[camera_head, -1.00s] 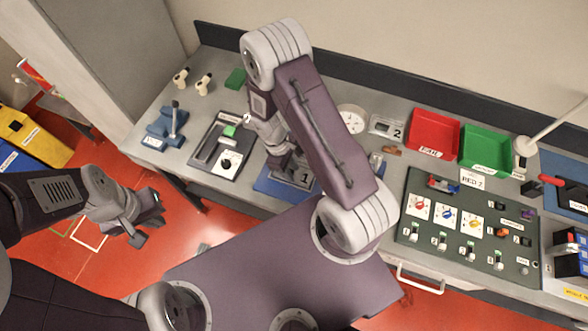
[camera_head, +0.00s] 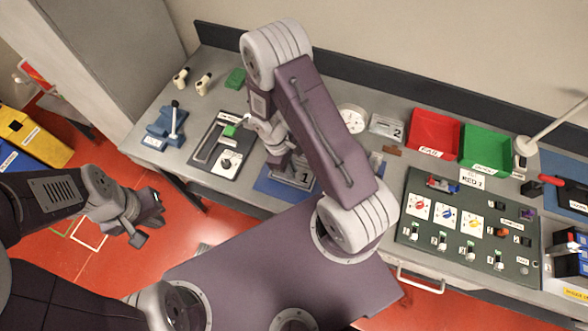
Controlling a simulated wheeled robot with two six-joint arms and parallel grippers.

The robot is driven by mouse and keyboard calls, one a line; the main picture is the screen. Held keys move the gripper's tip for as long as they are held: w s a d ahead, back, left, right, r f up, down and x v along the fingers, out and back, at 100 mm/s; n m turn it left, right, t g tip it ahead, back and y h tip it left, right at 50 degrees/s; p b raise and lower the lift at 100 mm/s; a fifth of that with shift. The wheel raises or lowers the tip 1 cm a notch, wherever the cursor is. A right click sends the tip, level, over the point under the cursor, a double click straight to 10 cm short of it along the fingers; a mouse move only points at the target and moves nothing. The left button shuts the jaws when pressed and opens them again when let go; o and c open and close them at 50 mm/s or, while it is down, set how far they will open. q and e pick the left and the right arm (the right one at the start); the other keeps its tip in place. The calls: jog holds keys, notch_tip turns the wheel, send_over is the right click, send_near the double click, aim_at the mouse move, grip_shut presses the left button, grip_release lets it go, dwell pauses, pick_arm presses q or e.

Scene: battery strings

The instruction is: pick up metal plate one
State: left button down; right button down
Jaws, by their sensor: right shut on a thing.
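Metal plate one (camera_head: 304,178) is a grey plate marked "1". It sits over a blue mat (camera_head: 268,186) near the table's front edge, partly hidden by my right arm. My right gripper (camera_head: 284,167) points down at the plate's left part and is shut on it; its fingertips are mostly hidden. I cannot tell whether the plate is clear of the mat. My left gripper (camera_head: 150,220) hangs over the red floor, left of the table and away from the plate; its finger gap is not clear.
Plate two (camera_head: 386,127) lies at the back beside a round white dial (camera_head: 352,118). Red (camera_head: 434,133) and green (camera_head: 486,148) trays stand behind a dark switch board (camera_head: 468,240). A blue clamp (camera_head: 168,128) and a black tester board (camera_head: 220,148) stand at the left.

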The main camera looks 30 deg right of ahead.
dwell(0.8)
jog(key=shift+w+r, duration=0.1)
jog(key=shift+r, duration=0.4)
notch_tip(320, 180, up, 3)
jog(key=shift+r+b, duration=0.2)
jog(key=shift+b, duration=0.1)
jog(key=s+d+r+b, duration=0.4)
jog(key=s+d+r, duration=0.1)
jog(key=s, duration=0.5)
jog(key=shift+s+d+r, duration=0.15)
jog(key=shift+s+r, duration=0.15)
jog(key=shift+r, duration=0.55)
